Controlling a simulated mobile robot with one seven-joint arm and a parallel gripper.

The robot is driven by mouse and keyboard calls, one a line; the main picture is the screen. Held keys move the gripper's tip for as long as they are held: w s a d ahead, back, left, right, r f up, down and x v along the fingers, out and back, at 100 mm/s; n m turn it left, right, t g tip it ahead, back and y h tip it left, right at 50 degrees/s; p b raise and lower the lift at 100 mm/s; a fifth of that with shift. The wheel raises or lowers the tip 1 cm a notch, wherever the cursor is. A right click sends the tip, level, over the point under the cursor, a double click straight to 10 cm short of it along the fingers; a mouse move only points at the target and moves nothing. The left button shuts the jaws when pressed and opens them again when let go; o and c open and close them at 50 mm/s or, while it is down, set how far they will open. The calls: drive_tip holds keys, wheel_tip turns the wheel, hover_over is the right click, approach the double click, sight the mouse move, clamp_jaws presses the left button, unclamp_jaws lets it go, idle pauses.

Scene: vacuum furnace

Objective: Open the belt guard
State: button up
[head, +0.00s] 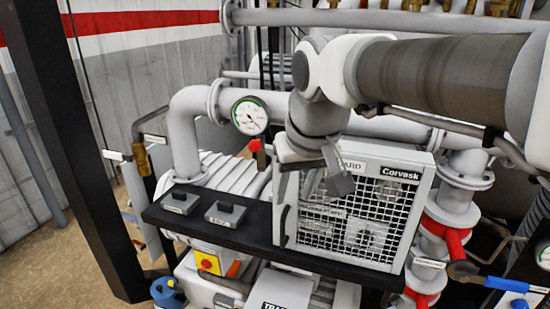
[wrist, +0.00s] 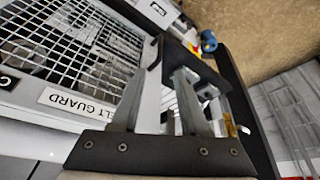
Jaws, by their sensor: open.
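My gripper (head: 326,183) is in front of the guard's upper left, pointing down. In the wrist view its fingers (wrist: 166,80) are apart and empty. Contact with the handle cannot be told.
The black shelf (head: 215,239) carries two small grey boxes (head: 226,214) left of the guard. A pressure gauge (head: 250,116) and a thick grey pipe (head: 184,135) stand behind. Pipes with red fittings (head: 447,236) crowd the right. Open floor (head: 60,265) lies at left.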

sight(284, 229)
drive_tip(key=x, duration=1.6)
drive_tip(key=shift+w, duration=0.1)
drive_tip(key=shift+c, duration=0.3)
clamp_jaws()
idle(0.5)
